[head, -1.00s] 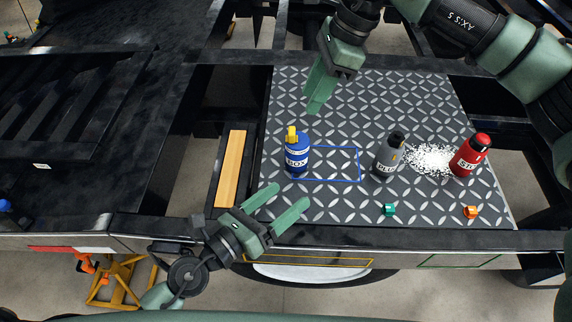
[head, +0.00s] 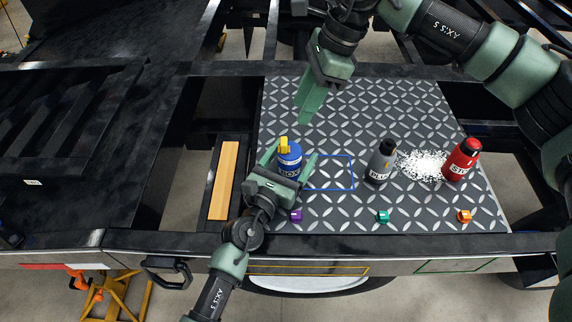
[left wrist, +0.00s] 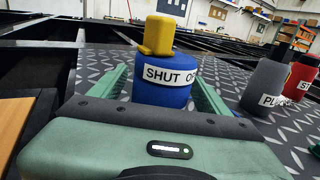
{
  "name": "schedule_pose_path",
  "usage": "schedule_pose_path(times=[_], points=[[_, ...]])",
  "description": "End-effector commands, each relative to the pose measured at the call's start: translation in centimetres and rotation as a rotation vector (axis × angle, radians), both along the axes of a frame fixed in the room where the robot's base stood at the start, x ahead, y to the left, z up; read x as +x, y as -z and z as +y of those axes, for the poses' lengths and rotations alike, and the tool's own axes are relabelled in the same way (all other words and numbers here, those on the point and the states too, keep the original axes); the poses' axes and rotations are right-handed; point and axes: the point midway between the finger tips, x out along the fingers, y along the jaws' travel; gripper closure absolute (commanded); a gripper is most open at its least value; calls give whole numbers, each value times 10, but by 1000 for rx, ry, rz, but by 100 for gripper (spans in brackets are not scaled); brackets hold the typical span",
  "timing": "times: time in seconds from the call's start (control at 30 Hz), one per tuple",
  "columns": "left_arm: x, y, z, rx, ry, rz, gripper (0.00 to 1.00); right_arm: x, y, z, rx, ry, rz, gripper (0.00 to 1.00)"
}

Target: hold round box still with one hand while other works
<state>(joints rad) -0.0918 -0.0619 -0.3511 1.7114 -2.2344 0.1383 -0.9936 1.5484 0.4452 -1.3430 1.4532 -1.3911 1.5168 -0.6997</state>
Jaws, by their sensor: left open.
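The round box (head: 290,164) is a blue cylinder with a white label and a yellow piece on top. It stands upright on the patterned metal plate, left of a blue outlined rectangle (head: 331,188). My left gripper (head: 293,153) is open, with one finger on each side of the box. The left wrist view shows the box (left wrist: 163,93) between the green fingers, its label reading "SHUT O…"; I cannot tell whether they touch it. My right gripper (head: 308,103) hangs over the back of the plate, above and apart from the box; its finger gap is not clear.
A grey bottle (head: 381,162) and a red bottle (head: 462,160) stand to the right, with white granules (head: 421,166) between them. Purple (head: 296,215), teal (head: 383,216) and orange (head: 464,216) small pieces lie along the front. A wooden strip (head: 224,180) lies left.

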Motion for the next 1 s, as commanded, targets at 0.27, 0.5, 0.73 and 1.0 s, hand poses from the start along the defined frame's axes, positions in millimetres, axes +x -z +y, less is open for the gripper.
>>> schedule_pose_path(times=[0.27, 0.5, 0.73, 1.0], points=[[7, 0, -4, -1, 0, 0, 23, 0, 0, 0, 0, 0, 0, 64], [7, 0, -4, -1, 1, 0, 56, 0, 0, 0, 0, 0, 0, 64], [7, 0, -4, -1, 1, 0, 95, 0, 0, 0, 0, 0, 0, 64], [7, 0, -4, -1, 1, 0, 95, 0, 0, 0, 0, 0, 0, 64]])
